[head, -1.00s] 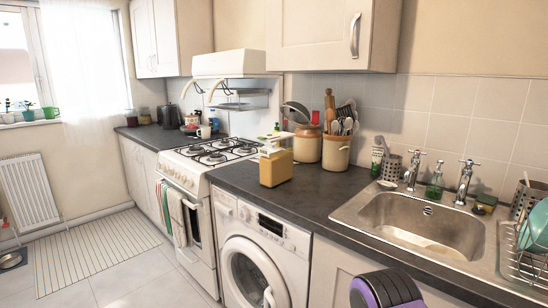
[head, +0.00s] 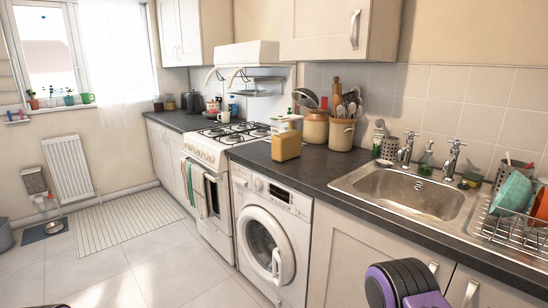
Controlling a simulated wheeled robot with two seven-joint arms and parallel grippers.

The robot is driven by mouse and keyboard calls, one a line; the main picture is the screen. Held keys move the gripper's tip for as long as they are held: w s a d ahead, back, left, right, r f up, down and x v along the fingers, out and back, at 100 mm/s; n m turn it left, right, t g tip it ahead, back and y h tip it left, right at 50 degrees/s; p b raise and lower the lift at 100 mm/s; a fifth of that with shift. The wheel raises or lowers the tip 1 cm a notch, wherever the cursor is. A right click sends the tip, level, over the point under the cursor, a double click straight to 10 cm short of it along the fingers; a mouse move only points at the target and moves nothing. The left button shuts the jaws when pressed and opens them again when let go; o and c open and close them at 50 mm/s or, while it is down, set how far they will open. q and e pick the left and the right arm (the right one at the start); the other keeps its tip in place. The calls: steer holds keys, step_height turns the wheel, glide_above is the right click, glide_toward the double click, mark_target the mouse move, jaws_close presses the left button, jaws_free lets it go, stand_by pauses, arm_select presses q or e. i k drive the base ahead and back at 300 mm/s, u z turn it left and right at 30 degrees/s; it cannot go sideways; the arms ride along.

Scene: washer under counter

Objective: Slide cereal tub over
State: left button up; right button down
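The cereal tub (head: 286,147), an orange-yellow box with a pale top, stands upright on the dark counter (head: 330,166) above the washing machine, just right of the cooker. Nothing of mine touches it. A purple and black part of my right arm shows at the bottom right, well below the counter top and away from the tub. Neither gripper's fingers are in view.
Behind the tub stand a brown jar (head: 315,126) and a utensil crock (head: 340,133). The gas cooker (head: 225,138) is to its left. The sink (head: 410,193) and dish rack (head: 497,223) are to its right. Counter between tub and sink is clear.

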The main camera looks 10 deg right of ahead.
mark_target(286, 135)
steer(key=u, duration=0.6)
steer(key=i, duration=0.75)
steer(key=u, duration=0.6)
steer(key=i, duration=1.15)
steer(key=z, duration=0.5)
steer(key=i, duration=0.85)
steer(key=z, duration=0.7)
